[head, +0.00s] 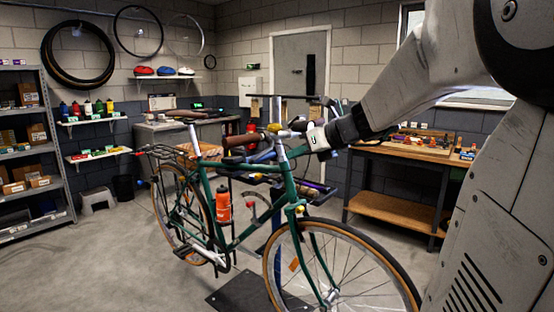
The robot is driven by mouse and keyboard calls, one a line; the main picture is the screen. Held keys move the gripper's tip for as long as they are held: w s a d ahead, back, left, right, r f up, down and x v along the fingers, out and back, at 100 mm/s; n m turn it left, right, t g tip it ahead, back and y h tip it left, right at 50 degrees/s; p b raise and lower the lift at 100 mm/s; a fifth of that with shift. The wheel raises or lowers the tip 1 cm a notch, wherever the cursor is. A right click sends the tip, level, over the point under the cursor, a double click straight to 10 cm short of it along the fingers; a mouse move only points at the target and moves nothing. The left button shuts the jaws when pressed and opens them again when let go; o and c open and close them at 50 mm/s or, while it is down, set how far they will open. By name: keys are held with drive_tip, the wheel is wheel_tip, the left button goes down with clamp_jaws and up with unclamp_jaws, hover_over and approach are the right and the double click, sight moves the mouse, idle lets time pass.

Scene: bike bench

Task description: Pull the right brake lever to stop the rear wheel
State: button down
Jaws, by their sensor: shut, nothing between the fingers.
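A green bicycle (236,186) is held upright, front wheel (342,268) toward me and rear wheel (182,212) behind at the left. Its handlebar has a brown grip (243,140) on the left side in the picture. The other end of the handlebar is crowded around my gripper. My gripper (300,127) is small in the head view, at the end of my arm close to the handlebar. It is shut and empty. I cannot clearly make out the right brake lever, or whether the fingers touch it. I cannot tell whether the rear wheel is turning.
A wooden workbench (408,152) with tools stands at the right behind the bicycle. A grey shelf rack (48,150) stands at the left, with a grey step stool (97,201) near it. An orange bottle (223,205) sits on the frame.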

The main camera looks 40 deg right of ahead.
drive_tip(key=shift+v, duration=1.1)
drive_tip(key=s+a+f+n+g+h, duration=0.1)
drive_tip(key=s+a+f+n+g, duration=0.2)
drive_tip(key=s+a+n, duration=0.3)
drive_tip(key=s+a+f+n+g+h, duration=0.1)
drive_tip(key=s+a+f+n+g, duration=0.2)
drive_tip(key=n, duration=1.3)
drive_tip(key=s+a+f+n+g+h, duration=0.2)
drive_tip(key=s+a+f+n+g, duration=0.2)
drive_tip(key=s+a+f+n, duration=0.4)
drive_tip(key=shift+s+a+f+n, duration=0.2)
drive_tip(key=shift+s+a+n, duration=0.3)
drive_tip(key=shift+s+n, duration=2.2)
